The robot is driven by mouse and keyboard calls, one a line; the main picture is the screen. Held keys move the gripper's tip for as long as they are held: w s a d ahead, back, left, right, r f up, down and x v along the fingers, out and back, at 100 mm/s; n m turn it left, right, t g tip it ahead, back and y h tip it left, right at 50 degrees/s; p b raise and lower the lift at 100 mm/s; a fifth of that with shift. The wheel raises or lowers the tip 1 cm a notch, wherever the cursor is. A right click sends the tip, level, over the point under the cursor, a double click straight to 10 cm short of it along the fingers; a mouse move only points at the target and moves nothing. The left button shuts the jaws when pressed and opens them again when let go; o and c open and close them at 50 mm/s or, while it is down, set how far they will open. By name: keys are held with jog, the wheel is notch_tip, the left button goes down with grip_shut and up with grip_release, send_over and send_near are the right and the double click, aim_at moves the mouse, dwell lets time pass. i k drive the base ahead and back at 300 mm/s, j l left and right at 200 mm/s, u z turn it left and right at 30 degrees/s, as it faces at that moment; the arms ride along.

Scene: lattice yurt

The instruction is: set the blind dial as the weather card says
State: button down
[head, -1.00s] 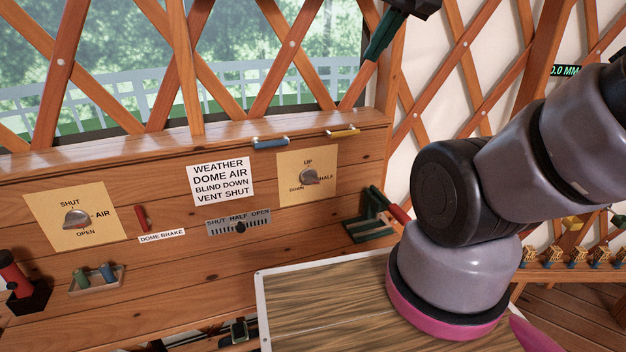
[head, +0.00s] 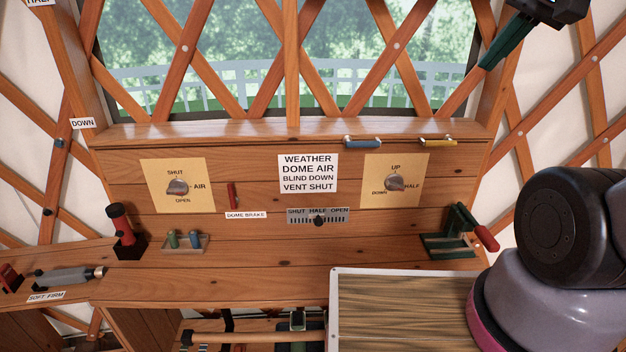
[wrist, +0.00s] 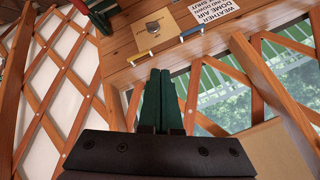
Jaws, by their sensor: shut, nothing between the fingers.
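The weather card (head: 308,173) reads "WEATHER DOME AIR BLIND DOWN VENT SHUT". It is on the wooden panel and partly shows in the wrist view (wrist: 213,10). The blind dial (head: 395,183) is a grey knob on a yellow plate to its right, marked UP, HALF and DOWN. Its pointer is too small to read surely. The dial also shows near the top of the wrist view (wrist: 153,27). My gripper (head: 486,64) is at the upper right, above the panel and apart from the dial. Its dark green fingers (wrist: 163,75) are together and empty.
An air dial (head: 178,187) and a red dome brake lever (head: 232,196) are left of the card. A vent slider (head: 318,220) is below it. Blue (head: 362,143) and yellow (head: 438,142) handles sit on the ledge. A green lever stand (head: 452,240) is at right.

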aim_at(394, 182)
jog(key=j+z, duration=0.1)
jog(key=j, duration=0.3)
jog(key=k+j+z, duration=0.1)
jog(key=j, duration=0.25)
jog(key=k+j+z, duration=0.1)
jog(key=j, duration=0.3)
jog(key=k+j+z, duration=0.1)
jog(key=j, duration=0.3)
